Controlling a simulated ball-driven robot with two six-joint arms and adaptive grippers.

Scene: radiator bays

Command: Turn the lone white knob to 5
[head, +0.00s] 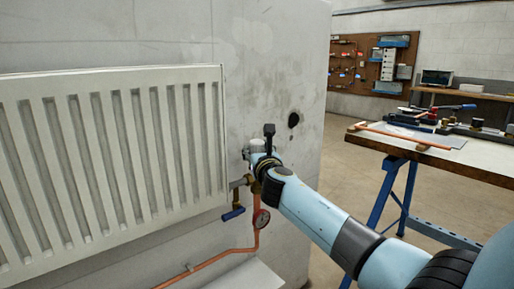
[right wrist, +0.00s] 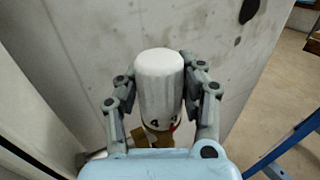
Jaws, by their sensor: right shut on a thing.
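The white knob (right wrist: 159,82) stands between the two fingers of my right gripper (right wrist: 160,76) in the right wrist view. The fingers are shut on its sides. In the head view my right gripper (head: 258,154) is at the lower right side of the white radiator (head: 115,160), and a little of the knob (head: 256,145) shows there. My left gripper is not in view.
A workbench (head: 440,157) with blue legs stands at the right. Open floor lies between wall and bench.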

